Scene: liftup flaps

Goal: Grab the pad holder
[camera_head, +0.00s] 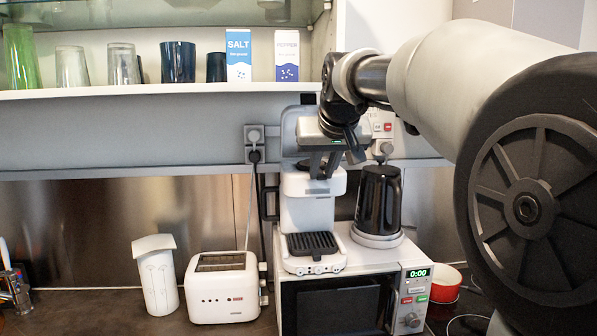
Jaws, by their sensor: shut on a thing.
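The white coffee machine (300,213) stands on the microwave, with a dark drip grate at its base. The dark pad holder (303,165) is at the machine's upper part and is largely hidden by my gripper. My gripper (324,166) reaches down from above in front of the machine's head. Its two dark fingers point downward and are shut on the pad holder. The exact contact is small and hard to make out. I cannot tell whether the holder is still seated in the machine.
A black kettle (378,202) stands right of the coffee machine on the microwave (411,310). A white toaster (224,289) and a white canister (156,279) stand on the counter at left. A shelf (120,91) with glasses and cartons runs above. A red bowl (446,283) is at right.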

